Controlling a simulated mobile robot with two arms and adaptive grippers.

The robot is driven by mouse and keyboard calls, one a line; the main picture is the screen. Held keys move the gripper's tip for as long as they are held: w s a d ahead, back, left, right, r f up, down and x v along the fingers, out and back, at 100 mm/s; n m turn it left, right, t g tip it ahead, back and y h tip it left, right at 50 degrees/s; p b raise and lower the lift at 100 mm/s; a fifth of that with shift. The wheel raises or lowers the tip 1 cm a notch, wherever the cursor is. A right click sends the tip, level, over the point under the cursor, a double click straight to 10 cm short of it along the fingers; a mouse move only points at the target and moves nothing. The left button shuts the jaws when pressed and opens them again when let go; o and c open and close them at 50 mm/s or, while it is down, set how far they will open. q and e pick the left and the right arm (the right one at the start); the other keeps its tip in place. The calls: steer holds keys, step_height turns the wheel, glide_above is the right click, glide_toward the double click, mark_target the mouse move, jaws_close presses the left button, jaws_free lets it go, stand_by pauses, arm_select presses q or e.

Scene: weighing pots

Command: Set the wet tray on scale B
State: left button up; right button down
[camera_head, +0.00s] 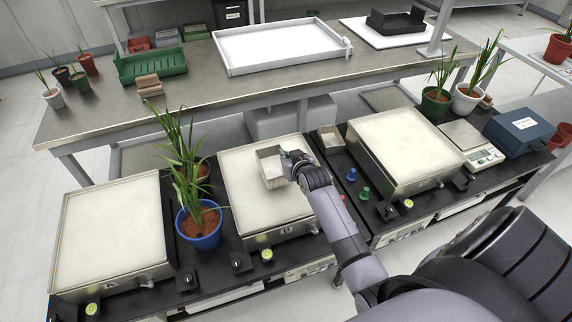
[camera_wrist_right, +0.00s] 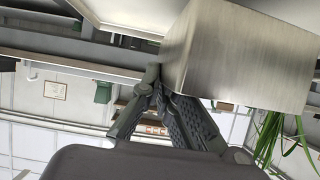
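A small open metal tray (camera_head: 269,170), which I take for the wet tray, is over the pale plate of the middle scale (camera_head: 240,206). I cannot tell if it touches the plate. My right gripper (camera_head: 291,163) is at its right wall. In the right wrist view the tray's wall (camera_wrist_right: 245,60) is large, and the gripper fingers (camera_wrist_right: 165,98) pinch its edge. Two similar large scales stand left (camera_head: 115,232) and right (camera_head: 405,148); the scale letters are too small to read surely. My left gripper is not in view.
A plant in a blue pot (camera_head: 199,226) stands close left of the middle scale. A smaller metal tray (camera_head: 331,139), green and blue knobs (camera_head: 365,194), a small balance (camera_head: 473,146) and a blue box (camera_head: 520,131) are to the right. A large white tray (camera_head: 282,48) lies on the bench behind.

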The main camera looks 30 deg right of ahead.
steer(key=shift+f, duration=1.55)
steer(key=shift+f, duration=0.15)
steer(key=c, duration=1.8)
jaws_free()
steer(key=shift+s+r, duration=0.1)
steer(key=shift+r, duration=0.1)
steer(key=p+v, duration=0.1)
steer(key=v, duration=1)
steer(key=shift+s, duration=0.4)
steer(key=shift+a+r, duration=0.1)
